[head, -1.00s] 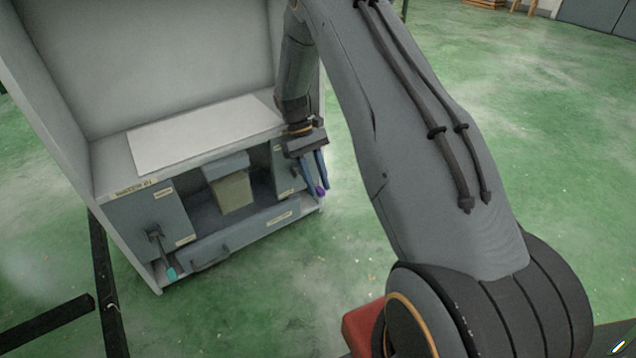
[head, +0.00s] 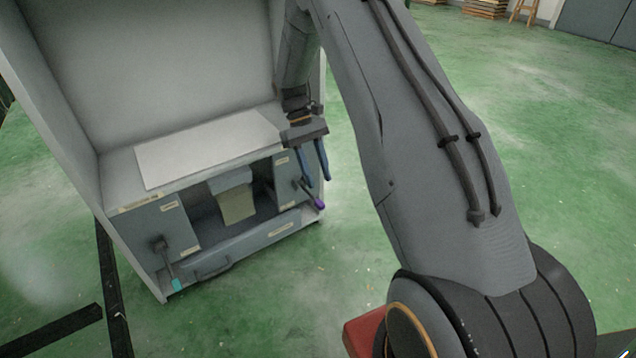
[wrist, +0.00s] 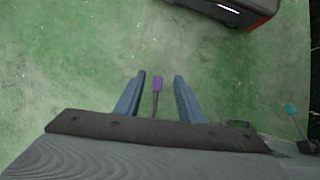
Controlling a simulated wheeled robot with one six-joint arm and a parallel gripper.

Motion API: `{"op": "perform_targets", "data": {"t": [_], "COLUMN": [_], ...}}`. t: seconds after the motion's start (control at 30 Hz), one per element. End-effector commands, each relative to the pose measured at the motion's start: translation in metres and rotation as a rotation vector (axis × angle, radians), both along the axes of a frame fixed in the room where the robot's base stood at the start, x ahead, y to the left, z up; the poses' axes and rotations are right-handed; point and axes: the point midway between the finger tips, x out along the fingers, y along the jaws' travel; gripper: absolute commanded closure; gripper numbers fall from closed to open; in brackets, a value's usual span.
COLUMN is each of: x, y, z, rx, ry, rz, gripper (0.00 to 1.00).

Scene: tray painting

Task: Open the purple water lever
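The purple-tipped lever (head: 318,203) sticks out from the right panel of the grey cabinet and slants down to the right. In the wrist view its purple handle (wrist: 158,84) lies between my two blue fingers, with a gap on each side. My gripper (head: 319,180) is open, and its fingers point down just above the lever's handle in the head view. In the wrist view my gripper (wrist: 158,85) shows its fingers spread around the handle without touching it. The lever's base is partly hidden behind a finger.
A second lever with a teal tip (head: 175,284) hangs on the cabinet's left panel (head: 160,226). A bin (head: 236,203) sits in the middle recess, above a drawer front with a handle (head: 213,268). A white sheet (head: 208,150) lies on the shelf.

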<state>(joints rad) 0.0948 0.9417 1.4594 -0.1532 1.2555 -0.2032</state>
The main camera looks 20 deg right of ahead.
Motion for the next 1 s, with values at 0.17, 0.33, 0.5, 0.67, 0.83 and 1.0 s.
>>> {"op": "perform_targets", "data": {"t": [0.17,0.33,0.5,0.67,0.83,1.0], "x": [0.0,0.0,0.0,-0.006,-0.032,-0.076], "y": [0.0,0.0,0.007,0.045,0.115,0.179], "z": [0.014,0.013,0.018,0.05,0.103,0.149], "rx": [0.0,0.0,0.001,0.012,0.043,0.085], "ry": [0.001,0.001,-0.007,-0.057,-0.147,-0.239], "rz": [0.0,0.0,0.006,0.035,0.085,0.131], "gripper": [0.64,0.64,0.88,1.0,1.0,1.0]}}
